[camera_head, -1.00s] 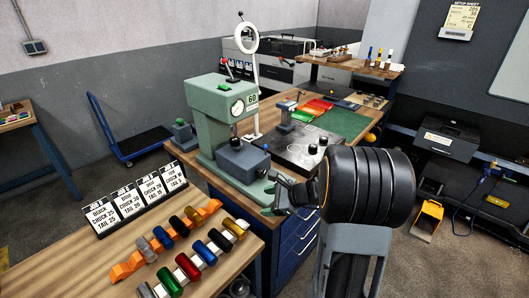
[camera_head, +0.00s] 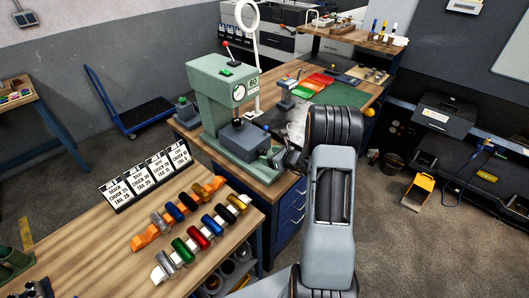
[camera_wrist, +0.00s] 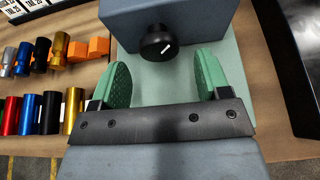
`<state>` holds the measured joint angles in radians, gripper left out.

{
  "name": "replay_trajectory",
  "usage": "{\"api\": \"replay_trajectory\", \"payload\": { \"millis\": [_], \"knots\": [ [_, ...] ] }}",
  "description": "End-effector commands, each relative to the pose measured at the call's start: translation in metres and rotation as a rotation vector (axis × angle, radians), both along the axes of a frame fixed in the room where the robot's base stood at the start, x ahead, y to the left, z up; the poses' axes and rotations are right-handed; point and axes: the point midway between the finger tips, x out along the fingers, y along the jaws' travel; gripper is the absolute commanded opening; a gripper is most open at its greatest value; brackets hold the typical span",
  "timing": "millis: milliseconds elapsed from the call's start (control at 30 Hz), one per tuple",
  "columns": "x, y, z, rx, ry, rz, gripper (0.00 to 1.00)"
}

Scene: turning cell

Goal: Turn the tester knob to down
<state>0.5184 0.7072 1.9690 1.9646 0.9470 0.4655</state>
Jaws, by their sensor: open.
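The green tester (camera_head: 206,92) stands on the wooden bench, with a dial on its head and a blue-grey box (camera_head: 249,141) low at its front. In the wrist view the round black tester knob (camera_wrist: 155,40) sticks out of the face of this box (camera_wrist: 190,18). A short white mark on the knob slants toward the upper right. My gripper (camera_wrist: 165,80) is open, its two green pads apart and empty. The knob lies just beyond the gap between the pads, untouched. In the head view my gripper (camera_head: 284,158) is at the box's right side, where the knob cannot be made out.
Blue drawers (camera_head: 289,212) are under the tester's bench. A blue cart (camera_head: 130,115) stands on the floor behind.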

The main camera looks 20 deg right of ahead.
Motion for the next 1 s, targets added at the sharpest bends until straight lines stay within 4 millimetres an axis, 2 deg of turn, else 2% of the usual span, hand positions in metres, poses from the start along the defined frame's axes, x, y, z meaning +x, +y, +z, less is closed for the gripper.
{"api": "replay_trajectory", "payload": {
  "millis": [100, 300, 700, 1000],
  "knots": [
    [0.013, 0.007, -0.005, 0.000, 0.002, 0.002, 0.70],
    [0.027, 0.013, -0.012, 0.001, 0.000, 0.002, 0.70],
    [0.030, 0.014, -0.014, 0.000, 0.000, 0.001, 0.70],
    [0.030, 0.014, -0.014, -0.001, 0.000, 0.000, 0.41]
  ]
}}
